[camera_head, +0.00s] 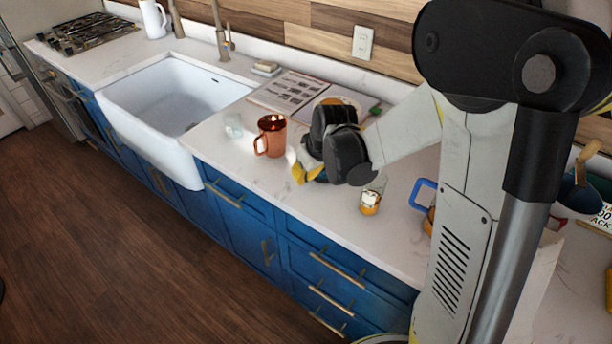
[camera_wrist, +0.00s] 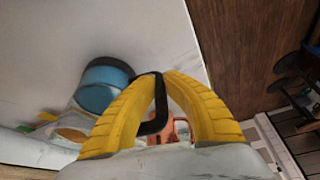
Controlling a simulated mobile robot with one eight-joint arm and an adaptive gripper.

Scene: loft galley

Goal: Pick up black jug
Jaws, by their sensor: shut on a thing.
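In the wrist view the yellow fingers of my gripper (camera_wrist: 161,80) are closed around a black handle (camera_wrist: 158,112). The handle joins the black band of a round vessel with a blue part (camera_wrist: 98,92), which I take to be the black jug. It is beside the left finger, over the white counter. In the head view my gripper (camera_head: 303,173) is low over the counter, right of a copper mug (camera_head: 271,136). There the black gripper body hides most of the jug; only a bit of blue (camera_head: 321,178) shows. Whether the jug touches the counter, I cannot tell.
A small clear glass (camera_head: 233,125) stands left of the copper mug. A glass with amber contents (camera_head: 371,198) stands near the front edge, right of my gripper. A blue-handled item (camera_head: 421,194) is farther right. Open printed pages (camera_head: 290,91) lie behind; a white sink (camera_head: 172,105) is left.

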